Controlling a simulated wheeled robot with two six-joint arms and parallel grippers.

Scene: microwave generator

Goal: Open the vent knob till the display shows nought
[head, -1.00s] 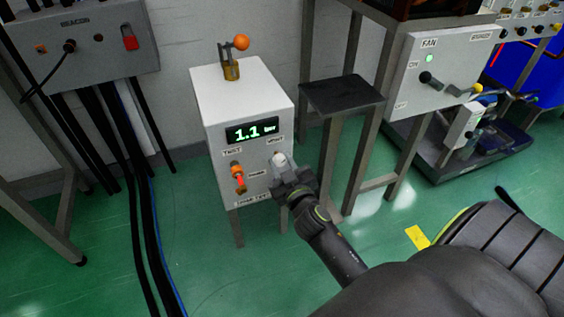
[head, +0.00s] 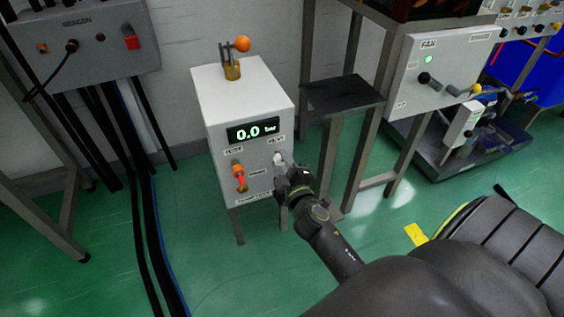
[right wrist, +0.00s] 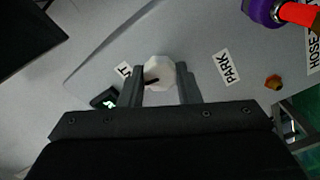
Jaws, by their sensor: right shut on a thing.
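The white vent knob (head: 279,158) is on the front of a white cabinet (head: 218,98), at the right under the display. The display (head: 253,131) reads 0.0 bar in green. My right gripper (head: 284,165) is at the knob, shut on it. In the right wrist view the white knob (right wrist: 159,75) sits between the two fingers of the right gripper (right wrist: 163,77), with a dark mark on its face. My left gripper is not in view.
An orange-handled valve (head: 239,175) is left of the knob on the same face. An orange-balled lever (head: 241,44) stands on the cabinet top. A dark-topped stand (head: 342,95) is close on the right. Cables hang at the left.

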